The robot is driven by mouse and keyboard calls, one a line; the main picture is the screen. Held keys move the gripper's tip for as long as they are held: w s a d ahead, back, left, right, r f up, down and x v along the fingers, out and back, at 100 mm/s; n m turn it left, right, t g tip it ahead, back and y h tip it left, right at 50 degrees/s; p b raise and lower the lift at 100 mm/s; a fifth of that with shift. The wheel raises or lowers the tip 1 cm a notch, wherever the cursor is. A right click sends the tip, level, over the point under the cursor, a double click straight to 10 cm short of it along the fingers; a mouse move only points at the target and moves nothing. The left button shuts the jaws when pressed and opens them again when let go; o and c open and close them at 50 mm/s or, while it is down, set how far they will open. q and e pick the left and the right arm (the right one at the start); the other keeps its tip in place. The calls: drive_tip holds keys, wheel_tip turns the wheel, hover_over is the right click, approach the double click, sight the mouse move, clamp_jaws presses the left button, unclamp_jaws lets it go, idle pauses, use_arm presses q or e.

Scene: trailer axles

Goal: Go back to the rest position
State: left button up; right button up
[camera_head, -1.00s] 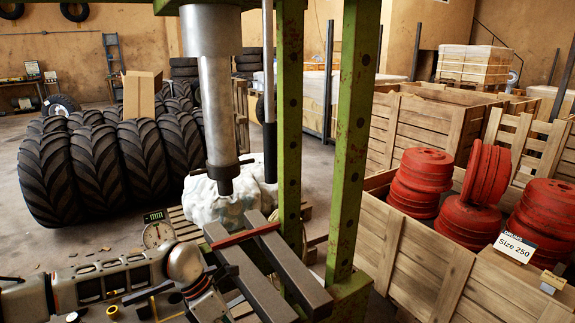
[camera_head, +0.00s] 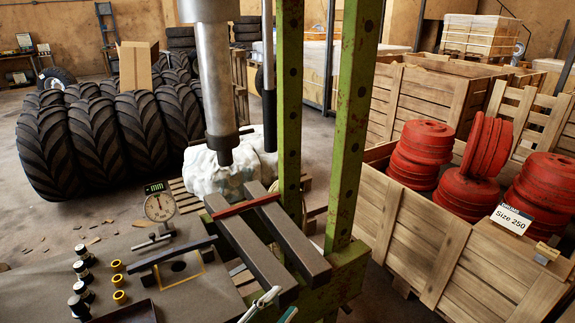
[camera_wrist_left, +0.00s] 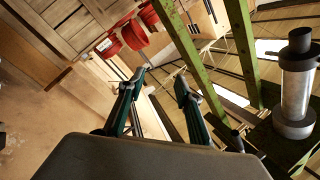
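My left gripper (camera_head: 283,303) shows at the bottom edge of the head view, where only its finger ends are in frame. They are in front of the green press frame (camera_head: 349,130). In the left wrist view the two fingers of the left gripper (camera_wrist_left: 162,80) are spread apart with nothing between them. My right gripper is in neither view. The press's steel ram (camera_head: 218,80) points down above two dark beams (camera_head: 268,240). The ram also shows upright at the right of the left wrist view (camera_wrist_left: 297,90).
A dark workbench (camera_head: 215,290) at lower left holds a dial gauge (camera_head: 159,205), several black cylinders (camera_head: 83,272) and yellow rings (camera_head: 118,280). A wooden crate (camera_head: 440,240) with red discs (camera_head: 467,218) stands right of the press. Large tyres (camera_head: 95,135) stand behind left.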

use_arm(q)
drive_tip(key=s+a+f+n+g+y, duration=0.2)
drive_tip(key=s+a+f+n+y, duration=0.2)
drive_tip(key=a+f, duration=0.5)
drive_tip(key=s+a+f+n+g+y, duration=0.2)
drive_tip(key=s+a+f+n+y, duration=0.3)
drive_tip(key=s+a+f+n, duration=0.3)
wheel_tip(320, 180, down, 2)
drive_tip(key=shift+s+a+f+n, duration=0.15)
drive_tip(key=shift+s+a+n, duration=0.15)
drive_tip(key=shift+s+a, duration=0.45)
drive_tip(key=shift+s+d, duration=0.1)
drive_tip(key=shift+d, duration=0.05)
